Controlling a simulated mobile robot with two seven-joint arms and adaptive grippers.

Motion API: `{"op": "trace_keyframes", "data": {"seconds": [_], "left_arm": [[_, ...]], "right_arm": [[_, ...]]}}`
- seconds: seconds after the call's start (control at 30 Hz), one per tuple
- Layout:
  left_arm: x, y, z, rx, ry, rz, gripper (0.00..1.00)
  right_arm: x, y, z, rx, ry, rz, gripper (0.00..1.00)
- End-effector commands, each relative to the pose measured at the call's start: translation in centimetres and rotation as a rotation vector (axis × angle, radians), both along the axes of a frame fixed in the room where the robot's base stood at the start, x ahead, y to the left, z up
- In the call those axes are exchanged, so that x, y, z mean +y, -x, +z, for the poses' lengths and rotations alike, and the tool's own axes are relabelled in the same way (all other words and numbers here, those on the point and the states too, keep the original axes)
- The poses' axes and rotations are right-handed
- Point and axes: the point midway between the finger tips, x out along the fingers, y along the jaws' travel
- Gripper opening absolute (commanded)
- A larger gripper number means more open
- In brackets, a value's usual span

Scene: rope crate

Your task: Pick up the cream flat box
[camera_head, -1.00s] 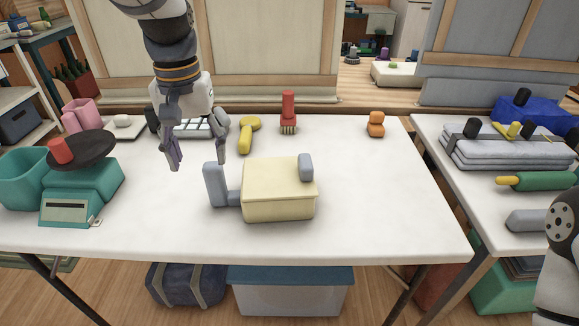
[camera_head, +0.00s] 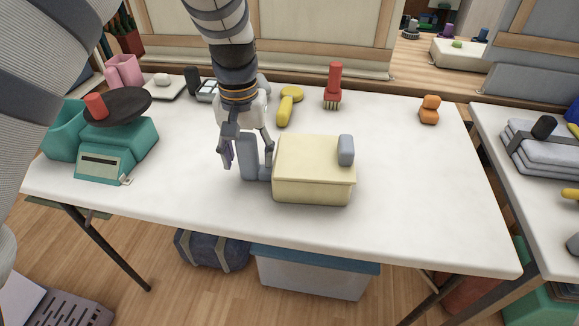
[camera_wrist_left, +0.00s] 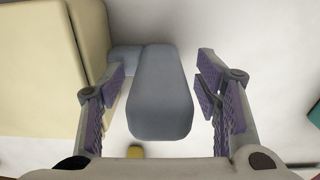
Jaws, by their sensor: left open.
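The cream flat box (camera_head: 312,172) sits on the white table with its lid facing up. A grey upright block (camera_head: 249,155) stands at its left side, joined by a short grey piece. Another grey block (camera_head: 346,150) shows at its right end. My left gripper (camera_head: 247,162) is open, pointing down, with its fingers on either side of the left grey block. In the left wrist view the grey block (camera_wrist_left: 160,95) lies between the two open fingers, with a gap at the right finger. The cream box (camera_wrist_left: 45,70) fills the left there. My right gripper is out of view.
A teal scale (camera_head: 118,150) with a dark pan stands at the left. The table (camera_head: 420,190) right of the box is clear.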

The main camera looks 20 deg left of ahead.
Motion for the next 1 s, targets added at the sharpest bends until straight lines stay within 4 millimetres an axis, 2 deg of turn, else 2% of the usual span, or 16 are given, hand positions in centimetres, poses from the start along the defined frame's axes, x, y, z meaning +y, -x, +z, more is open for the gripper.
{"op": "trace_keyframes", "data": {"seconds": [0.03, 0.2, 0.3, 0.67, 0.87, 1.0], "left_arm": [[0.0, 0.0, 0.1, -0.001, 0.000, 0.000, 0.57], [0.0, 0.0, 0.1, -0.001, 0.000, 0.000, 0.19], [0.0, 0.0, 0.1, -0.001, 0.000, 0.000, 0.00], [0.0, -0.1, 0.7, -0.004, 0.001, 0.001, 0.00], [0.0, -0.2, 3.2, -0.006, 0.000, 0.000, 0.00], [-0.6, 1.0, 5.2, -0.009, 0.000, -0.001, 0.00]], "right_arm": [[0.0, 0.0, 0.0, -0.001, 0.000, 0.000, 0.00], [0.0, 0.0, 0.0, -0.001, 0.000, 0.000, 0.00], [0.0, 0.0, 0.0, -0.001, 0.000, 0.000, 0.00], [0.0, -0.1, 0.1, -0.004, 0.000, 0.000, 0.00], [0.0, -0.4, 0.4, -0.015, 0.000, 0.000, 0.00], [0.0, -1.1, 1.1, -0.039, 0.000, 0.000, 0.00]]}}
